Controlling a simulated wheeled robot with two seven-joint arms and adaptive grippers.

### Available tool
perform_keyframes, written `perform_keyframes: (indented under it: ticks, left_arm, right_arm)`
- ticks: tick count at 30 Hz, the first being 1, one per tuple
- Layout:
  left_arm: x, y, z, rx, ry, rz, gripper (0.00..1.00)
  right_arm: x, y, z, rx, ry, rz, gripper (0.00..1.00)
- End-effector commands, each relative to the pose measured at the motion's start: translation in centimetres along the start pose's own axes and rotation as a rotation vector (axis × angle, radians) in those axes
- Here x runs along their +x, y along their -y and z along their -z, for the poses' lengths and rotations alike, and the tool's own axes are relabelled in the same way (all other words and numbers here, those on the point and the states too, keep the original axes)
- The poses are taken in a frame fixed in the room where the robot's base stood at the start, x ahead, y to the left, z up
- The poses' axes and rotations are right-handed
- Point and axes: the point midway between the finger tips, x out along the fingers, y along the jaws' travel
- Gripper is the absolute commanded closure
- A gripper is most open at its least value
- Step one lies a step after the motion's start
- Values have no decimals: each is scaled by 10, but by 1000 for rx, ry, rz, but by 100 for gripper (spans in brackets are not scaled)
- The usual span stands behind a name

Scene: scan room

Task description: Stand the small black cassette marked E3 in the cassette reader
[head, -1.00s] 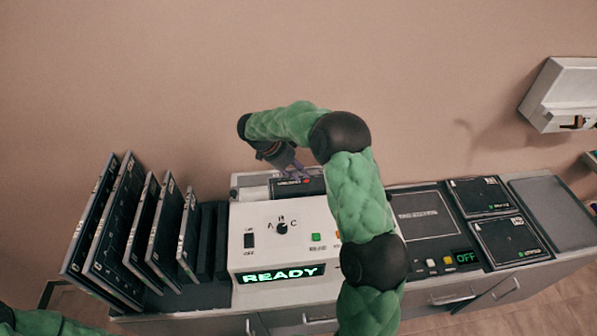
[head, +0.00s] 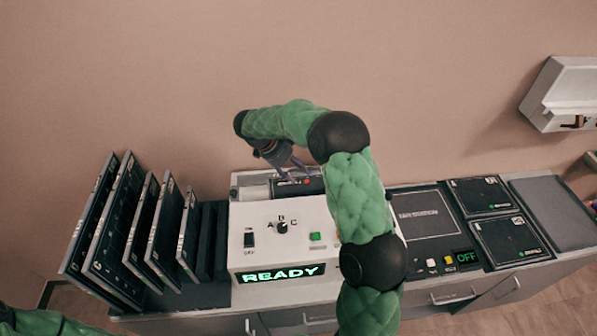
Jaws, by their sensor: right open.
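The cassette reader (head: 262,215) is a white box with a lit READY display, a knob and a green button. A small black cassette (head: 286,188) with a red mark shows in the bay at the reader's back. Its label is too small to read, and my right arm hides its right end. My right gripper (head: 297,168) is open, just above and behind this cassette; I cannot tell whether the fingers touch it. Only a bit of my left arm shows at the bottom left corner; its gripper is out of view.
A rack of several upright dark cassettes (head: 118,222) stands left of the reader, with empty slots (head: 214,240) beside it. A black panel (head: 425,214) with an OFF display and two flat cassettes (head: 480,195) lie to the right. A grey tray (head: 553,212) is empty. A white wall box (head: 568,92) hangs at right.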

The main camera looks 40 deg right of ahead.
Motion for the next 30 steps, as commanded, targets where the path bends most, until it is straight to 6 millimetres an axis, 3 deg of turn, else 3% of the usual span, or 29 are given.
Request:
perform_keyframes:
  ticks: [9, 15, 21, 30]
  left_arm:
    - [0, 0, 0, 0, 0, 0, 60]
    - [0, 0, 0, 0, 0, 0, 60]
    - [0, 0, 0, 0, 0, 0, 60]
    - [0, 0, 0, 0, 0, 0, 60]
  right_arm:
    - [-63, 1, 0, 2, 3, 4, 49]
    - [-93, 1, 0, 1, 2, 4, 49]
    - [-106, 1, 1, 2, 1, 2, 49]
    - [-107, 0, 1, 2, 1, 1, 49]
